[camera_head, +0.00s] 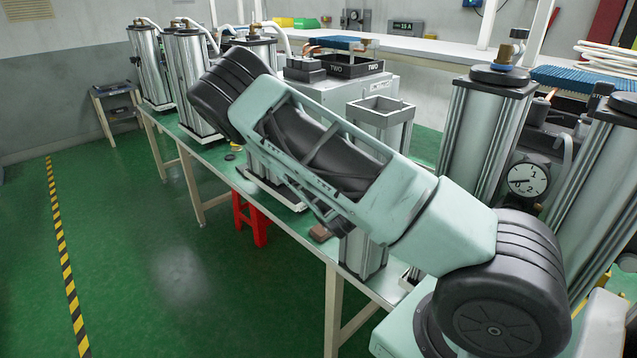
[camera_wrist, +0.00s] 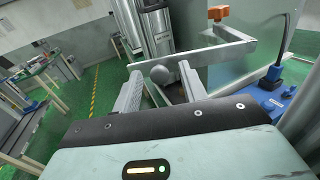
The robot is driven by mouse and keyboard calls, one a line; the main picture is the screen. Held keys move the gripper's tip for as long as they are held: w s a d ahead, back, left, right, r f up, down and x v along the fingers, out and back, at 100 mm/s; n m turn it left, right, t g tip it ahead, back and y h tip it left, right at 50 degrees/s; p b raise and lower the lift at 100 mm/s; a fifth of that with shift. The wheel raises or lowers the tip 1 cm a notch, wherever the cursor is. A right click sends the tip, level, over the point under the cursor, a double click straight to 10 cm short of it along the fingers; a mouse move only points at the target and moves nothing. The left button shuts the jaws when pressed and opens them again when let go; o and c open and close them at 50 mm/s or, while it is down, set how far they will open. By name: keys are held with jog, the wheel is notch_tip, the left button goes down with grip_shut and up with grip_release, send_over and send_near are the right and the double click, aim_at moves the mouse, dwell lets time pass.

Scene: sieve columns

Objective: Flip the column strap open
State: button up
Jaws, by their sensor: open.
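In the wrist view a thin, flat metal strap (camera_wrist: 212,54) runs across just ahead of my gripper (camera_wrist: 160,75), with its right end bent back. My gripper is open, its two grey fingers apart. A round grey knob (camera_wrist: 160,74) shows between the fingertips; I cannot tell whether they touch it. A shiny metal column (camera_wrist: 155,28) stands behind the strap. In the head view my arm crosses the middle and my gripper cannot be made out. A square metal frame (camera_head: 381,106) shows beyond the arm; I cannot tell if it is the same strap.
Several metal columns, such as one at the right (camera_head: 482,125), stand along the green-topped table (camera_head: 228,172). A pressure gauge (camera_head: 527,179) is at the right. A red stool (camera_head: 250,218) is under the table. A blue device with a cable (camera_wrist: 272,88) is at the wrist view's right. The left floor is clear.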

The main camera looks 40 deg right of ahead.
jog(key=p+v, duration=0.8)
jog(key=v, duration=0.9)
jog(key=shift+c, duration=0.2)
